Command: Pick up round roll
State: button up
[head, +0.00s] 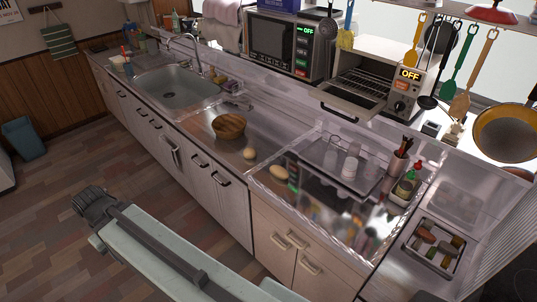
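A small tan round roll (249,154) lies on the steel counter, between the sink and the dish dryer, near the front edge. A second tan piece (278,173), more oval, lies to its right beside the dryer's left end; I cannot tell exactly what it is. My gripper (84,196) is at the lower left, over the floor and in front of the cabinets, well apart from both. It is dark and small here, so its opening cannot be made out. No held object shows.
A round brown wooden bowl or basket (229,126) stands just behind and left of the roll. The sink (178,88) is to the left. An open toaster oven (352,100) sits behind. The floor before the cabinets is clear.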

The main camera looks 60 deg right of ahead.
aim_at(249, 153)
jog(key=u, duration=0.15)
jog(key=i, duration=0.95)
jog(key=z, duration=0.1)
